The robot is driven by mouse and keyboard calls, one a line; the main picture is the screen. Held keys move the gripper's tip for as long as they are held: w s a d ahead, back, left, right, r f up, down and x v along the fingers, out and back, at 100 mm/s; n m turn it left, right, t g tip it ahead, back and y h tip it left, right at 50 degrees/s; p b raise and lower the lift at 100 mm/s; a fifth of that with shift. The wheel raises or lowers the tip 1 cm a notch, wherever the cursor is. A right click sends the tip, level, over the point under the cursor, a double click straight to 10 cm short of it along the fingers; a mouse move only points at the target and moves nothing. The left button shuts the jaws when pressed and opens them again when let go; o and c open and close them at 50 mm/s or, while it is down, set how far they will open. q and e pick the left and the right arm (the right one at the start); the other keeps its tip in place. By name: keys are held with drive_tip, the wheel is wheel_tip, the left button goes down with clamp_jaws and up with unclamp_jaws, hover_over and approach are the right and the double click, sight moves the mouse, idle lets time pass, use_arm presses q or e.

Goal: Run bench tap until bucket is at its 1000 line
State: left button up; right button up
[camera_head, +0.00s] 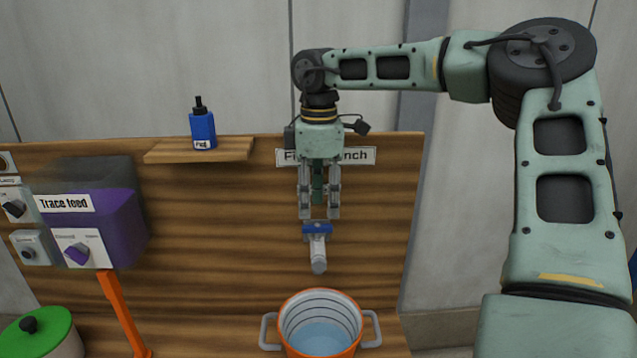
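The bench tap (318,255) sticks out from the wooden back panel, with a blue handle (317,231) on top and a grey spout pointing down. The bucket (290,338) stands below it, with an orange rim, two grey side handles and dark ring lines inside. Pale blue water (321,338) lies in its bottom, below several of the lines. No line's number is readable. My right gripper (319,213) points down just above the blue handle, its fingers apart with a gap between them. I cannot tell whether they touch the handle. My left gripper is not in view.
A purple tank (125,225) labelled "Trace feed" with a knob is at the left. A blue bottle (202,130) stands on a small wooden shelf (165,154). A green-lidded pot (40,328) and an orange post (122,315) are at lower left. A sign (358,156) is partly hidden behind my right gripper.

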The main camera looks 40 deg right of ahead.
sight(319, 226)
wheel_tip(319, 226, down, 5)
drive_tip(key=shift+d+f+p, duration=0.1)
drive_tip(key=shift+f+p, duration=0.05)
drive_tip(key=shift+p, duration=0.55)
drive_tip(key=shift+f, duration=0.4)
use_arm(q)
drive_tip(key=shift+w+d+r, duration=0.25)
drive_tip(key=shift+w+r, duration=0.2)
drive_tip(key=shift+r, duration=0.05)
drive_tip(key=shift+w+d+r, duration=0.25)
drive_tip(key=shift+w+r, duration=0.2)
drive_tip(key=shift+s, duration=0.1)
use_arm(e)
drive_tip(key=shift+c, duration=0.2)
drive_tip(key=c, duration=0.4)
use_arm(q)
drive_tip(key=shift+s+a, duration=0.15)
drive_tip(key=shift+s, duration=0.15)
use_arm(e)
clamp_jaws()
